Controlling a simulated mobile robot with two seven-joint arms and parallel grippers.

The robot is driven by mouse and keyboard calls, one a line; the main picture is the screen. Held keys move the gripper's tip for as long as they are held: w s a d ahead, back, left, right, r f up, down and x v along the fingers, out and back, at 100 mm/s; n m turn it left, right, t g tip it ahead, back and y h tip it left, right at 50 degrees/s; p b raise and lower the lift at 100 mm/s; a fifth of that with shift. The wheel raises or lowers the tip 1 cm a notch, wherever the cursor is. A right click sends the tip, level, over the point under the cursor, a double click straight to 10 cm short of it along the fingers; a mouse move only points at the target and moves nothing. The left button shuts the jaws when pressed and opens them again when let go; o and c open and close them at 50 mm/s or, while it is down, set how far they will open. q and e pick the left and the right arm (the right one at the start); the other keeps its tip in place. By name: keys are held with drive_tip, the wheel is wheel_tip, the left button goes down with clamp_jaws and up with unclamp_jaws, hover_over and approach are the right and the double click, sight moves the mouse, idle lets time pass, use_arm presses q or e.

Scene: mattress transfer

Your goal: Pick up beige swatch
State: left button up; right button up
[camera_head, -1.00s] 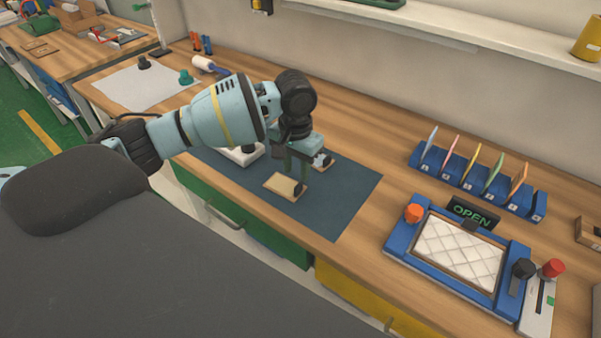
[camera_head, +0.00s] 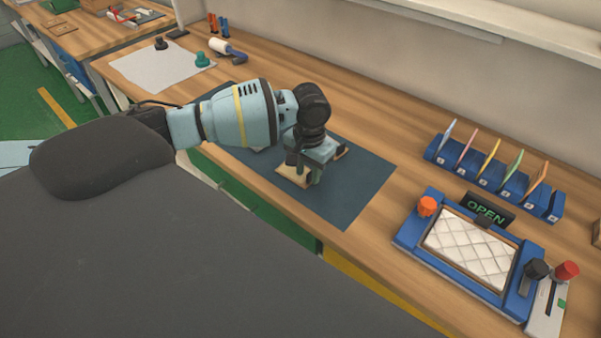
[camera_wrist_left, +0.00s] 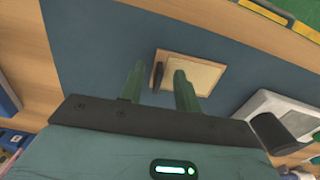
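The beige swatch (camera_head: 292,177) lies flat on the dark blue-grey mat (camera_head: 350,200), partly hidden by my left gripper (camera_head: 304,174) in the head view. In the left wrist view, the swatch (camera_wrist_left: 205,74) is a beige panel on a wooden-looking backing with a dark upright tab (camera_wrist_left: 157,76) at its left edge. My left gripper (camera_wrist_left: 160,70) is open; its two green fingers are apart, with the tab showing between them. I cannot tell whether the fingers touch it. My right gripper is not in view.
A blue fixture with a white quilted pad (camera_head: 468,246) and an OPEN sign (camera_head: 487,210) stands at right. Behind it is a blue rack (camera_head: 490,178) with several coloured cards. The mat's right part is clear.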

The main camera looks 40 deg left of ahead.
use_arm(q)
drive_tip(key=shift+f, duration=0.85)
drive_tip(key=shift+c, duration=0.2)
clamp_jaws()
drive_tip(key=shift+r, duration=0.15)
